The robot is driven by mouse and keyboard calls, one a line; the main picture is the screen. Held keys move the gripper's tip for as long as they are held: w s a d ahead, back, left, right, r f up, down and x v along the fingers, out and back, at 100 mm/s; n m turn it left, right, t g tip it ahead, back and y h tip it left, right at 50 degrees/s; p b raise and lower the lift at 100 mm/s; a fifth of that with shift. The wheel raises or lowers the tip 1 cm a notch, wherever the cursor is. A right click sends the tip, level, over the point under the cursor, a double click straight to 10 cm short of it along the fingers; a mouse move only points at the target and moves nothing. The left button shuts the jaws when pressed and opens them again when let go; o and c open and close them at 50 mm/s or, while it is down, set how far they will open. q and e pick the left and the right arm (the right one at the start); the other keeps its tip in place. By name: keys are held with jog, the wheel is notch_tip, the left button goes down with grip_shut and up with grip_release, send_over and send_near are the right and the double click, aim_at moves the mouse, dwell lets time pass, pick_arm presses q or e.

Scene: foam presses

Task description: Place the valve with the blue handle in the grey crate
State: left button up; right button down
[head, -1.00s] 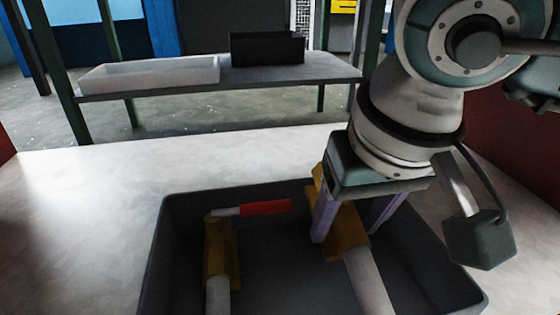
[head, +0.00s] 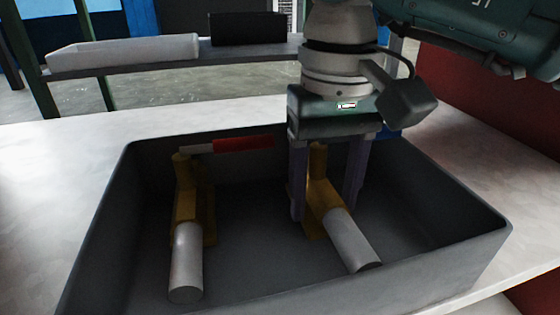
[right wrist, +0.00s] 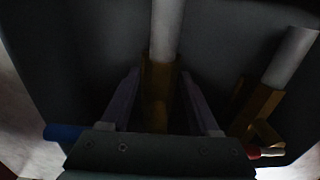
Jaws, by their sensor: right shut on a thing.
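The valve with the blue handle has a brass body (head: 318,195) and a pale grey pipe (head: 350,240). Its blue handle (head: 391,132) shows partly behind my right gripper (head: 326,208) and also in the right wrist view (right wrist: 65,132). My right gripper is shut on the brass body, fingers on either side, inside the dark grey crate (head: 285,300). The valve is within the crate's walls, pipe towards the near side; I cannot tell whether it touches the floor. My left gripper is not in view.
A second valve with a red handle (head: 243,144) stands in the crate's left half, apart from the held one. The crate is on a pale table (head: 60,165). Behind, a bench carries a white tray (head: 125,52) and a black bin (head: 247,28).

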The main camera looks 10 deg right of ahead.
aim_at(327, 186)
jog(key=shift+c, duration=0.6)
grip_release()
notch_tip(327, 186, up, 7)
jog(key=p, duration=0.5)
jog(key=shift+w, duration=0.1)
jog(key=shift+r, duration=0.3)
